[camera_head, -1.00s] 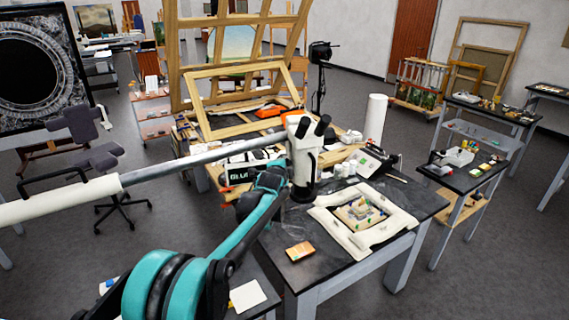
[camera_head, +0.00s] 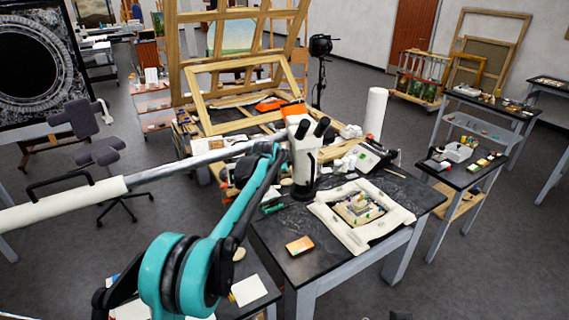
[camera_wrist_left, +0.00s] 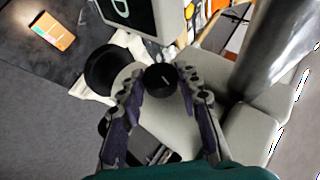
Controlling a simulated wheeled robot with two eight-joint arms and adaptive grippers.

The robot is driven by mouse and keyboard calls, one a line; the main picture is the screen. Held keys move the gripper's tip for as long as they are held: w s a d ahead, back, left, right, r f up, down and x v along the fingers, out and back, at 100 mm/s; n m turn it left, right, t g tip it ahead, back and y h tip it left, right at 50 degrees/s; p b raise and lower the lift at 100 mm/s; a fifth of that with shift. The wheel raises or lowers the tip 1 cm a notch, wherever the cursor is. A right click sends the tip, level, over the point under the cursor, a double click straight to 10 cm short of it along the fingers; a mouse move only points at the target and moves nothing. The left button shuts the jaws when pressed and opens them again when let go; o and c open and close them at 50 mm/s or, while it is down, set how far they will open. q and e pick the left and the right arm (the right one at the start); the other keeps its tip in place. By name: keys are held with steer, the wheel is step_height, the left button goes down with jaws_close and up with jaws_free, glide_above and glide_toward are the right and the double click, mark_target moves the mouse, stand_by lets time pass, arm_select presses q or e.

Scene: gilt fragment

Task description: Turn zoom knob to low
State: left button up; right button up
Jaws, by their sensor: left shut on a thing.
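The white and black microscope (camera_head: 301,128) stands at the back of the dark worktable on a long grey boom arm. Its round black zoom knob (camera_wrist_left: 160,80) shows in the left wrist view on the side of the pale housing, with a small light mark on its face. My left gripper (camera_wrist_left: 161,73) has one finger on each side of the knob and is shut on it. In the head view my left gripper (camera_head: 279,153) reaches the microscope's left side, and the knob is hidden there. My right gripper is in neither view.
A cream cushioned frame (camera_head: 345,238) holding a small fragment lies on the worktable (camera_head: 288,228). An orange box (camera_head: 299,245) lies near its front edge. The boom arm (camera_head: 165,170) runs close above my left arm. A wooden easel (camera_head: 187,50) stands behind.

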arm_select(q)
steer(key=o, duration=1.2)
steer(key=shift+c, duration=0.2)
steer(key=v, duration=1.2)
